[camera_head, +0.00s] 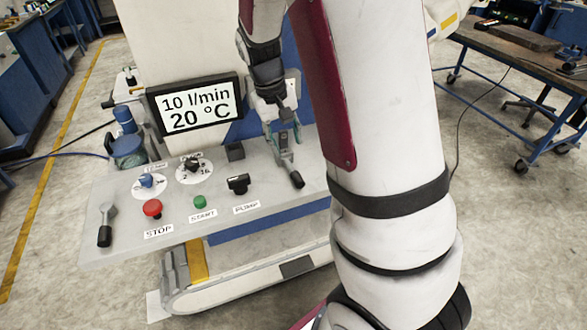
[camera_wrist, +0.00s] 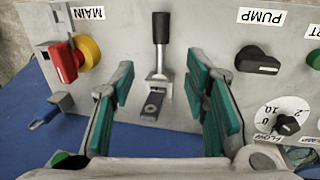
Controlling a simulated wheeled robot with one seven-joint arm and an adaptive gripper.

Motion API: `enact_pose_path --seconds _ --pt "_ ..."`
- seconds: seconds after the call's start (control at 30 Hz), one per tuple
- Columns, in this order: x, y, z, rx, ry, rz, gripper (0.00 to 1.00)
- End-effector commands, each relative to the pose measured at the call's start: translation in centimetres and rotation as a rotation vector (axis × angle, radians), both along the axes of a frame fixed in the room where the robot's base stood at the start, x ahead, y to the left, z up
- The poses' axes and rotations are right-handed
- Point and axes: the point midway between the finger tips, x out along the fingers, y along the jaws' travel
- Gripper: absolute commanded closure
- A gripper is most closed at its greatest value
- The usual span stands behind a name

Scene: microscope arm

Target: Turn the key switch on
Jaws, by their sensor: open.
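A sloped grey control panel (camera_head: 120,215) carries several controls, and I cannot tell for sure which one is the key switch. My gripper (camera_wrist: 158,80) is open, with green-padded fingers spread either side of a black-handled lever (camera_wrist: 160,30). I see no contact with it. In the head view my gripper (camera_head: 283,118) is over the panel's right part, by the same lever (camera_head: 295,178). A black PUMP switch (camera_wrist: 257,60) is right of the fingers in the wrist view, and it also shows in the head view (camera_head: 238,184). A red and yellow MAIN switch (camera_wrist: 72,60) is left of them; my arm hides it in the head view.
A red STOP button (camera_head: 152,208), a green START button (camera_head: 200,202), a blue knob (camera_head: 146,181), a flow dial (camera_head: 194,167) and a left lever (camera_head: 105,225) are on the panel. A screen (camera_head: 197,106) stands behind. A workbench (camera_head: 520,65) is at right.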

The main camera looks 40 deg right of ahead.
Motion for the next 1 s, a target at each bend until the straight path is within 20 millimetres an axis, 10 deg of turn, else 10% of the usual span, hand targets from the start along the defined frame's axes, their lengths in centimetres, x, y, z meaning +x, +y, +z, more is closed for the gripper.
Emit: enact_pose_path --seconds 0.53,1.0 --pt "-0.7 -1.8 -9.8 0.001 0.004 -0.002 0.58" --pt "-0.7 -2.2 -11.4 0.001 0.000 0.000 0.58"
